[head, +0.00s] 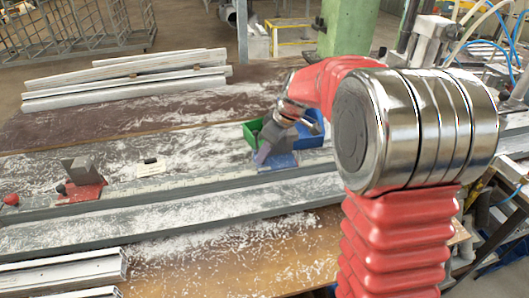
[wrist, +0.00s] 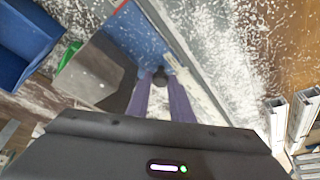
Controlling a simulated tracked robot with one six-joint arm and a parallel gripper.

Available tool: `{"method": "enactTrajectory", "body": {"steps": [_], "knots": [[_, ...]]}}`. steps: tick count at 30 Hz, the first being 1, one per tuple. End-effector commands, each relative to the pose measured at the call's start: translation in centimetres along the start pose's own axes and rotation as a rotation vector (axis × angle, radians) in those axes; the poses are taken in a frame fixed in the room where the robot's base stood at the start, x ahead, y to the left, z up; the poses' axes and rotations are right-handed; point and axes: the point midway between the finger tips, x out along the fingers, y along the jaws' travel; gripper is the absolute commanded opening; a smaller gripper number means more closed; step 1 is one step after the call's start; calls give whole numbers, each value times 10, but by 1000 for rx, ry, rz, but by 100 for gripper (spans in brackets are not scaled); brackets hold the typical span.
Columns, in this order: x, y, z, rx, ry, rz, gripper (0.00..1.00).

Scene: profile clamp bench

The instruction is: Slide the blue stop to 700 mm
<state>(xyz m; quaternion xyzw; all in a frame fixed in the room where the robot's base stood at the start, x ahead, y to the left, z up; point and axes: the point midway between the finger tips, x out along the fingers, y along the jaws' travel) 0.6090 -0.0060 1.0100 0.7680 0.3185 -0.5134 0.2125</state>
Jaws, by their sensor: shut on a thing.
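The blue stop (head: 284,161) sits on the long grey rail (head: 200,187), right of the middle in the head view. In the wrist view the blue stop (wrist: 135,37) is a blue plate with a grey angled metal block on it. My gripper (wrist: 160,74) has its two purple fingers on either side of the stop's black knob (wrist: 160,80) and is shut on it. In the head view my gripper (head: 264,154) is small and partly hides the stop. I cannot read any scale figures on the rail.
A red stop (head: 84,190) with a grey block stands on the rail at the left. Blue (head: 308,137) and green (head: 252,132) bins stand close behind the blue stop. Shavings cover the bench. The rail between the stops looks clear.

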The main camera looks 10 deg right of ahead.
Motion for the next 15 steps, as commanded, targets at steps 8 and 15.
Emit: {"method": "enactTrajectory", "body": {"steps": [8, 15], "knots": [[0, -1, -2, -1, 1, 1, 20], [0, -1, -2, -1, 0, 1, 27]]}}
